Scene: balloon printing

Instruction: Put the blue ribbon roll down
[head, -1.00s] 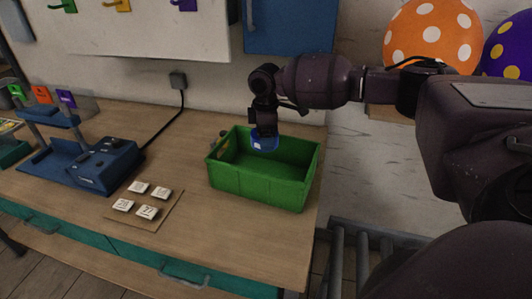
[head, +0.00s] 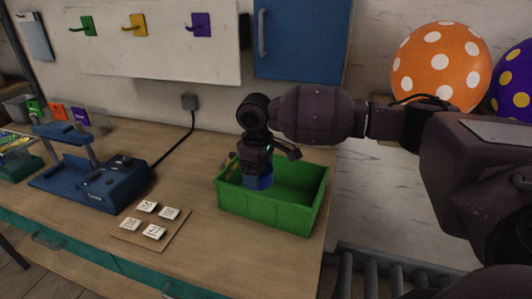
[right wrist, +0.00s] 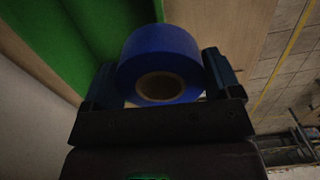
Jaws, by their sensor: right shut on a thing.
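The blue ribbon roll (head: 259,182) is in my right gripper (head: 257,172), inside or just above the left part of the green crate (head: 262,213) on the workbench. In the right wrist view the roll (right wrist: 160,52) sits between the two fingers of the right gripper (right wrist: 162,80), with its brown core facing the camera. The crate's green wall (right wrist: 85,30) shows beside it there. Whether the roll touches the crate floor cannot be told. My left gripper is not in view.
A blue machine (head: 95,183) stands on the left of the workbench (head: 190,240). A board with several white number tiles (head: 152,231) lies left of the crate. A roller conveyor (head: 385,270) is at the lower right. Balloons (head: 440,65) are at the upper right.

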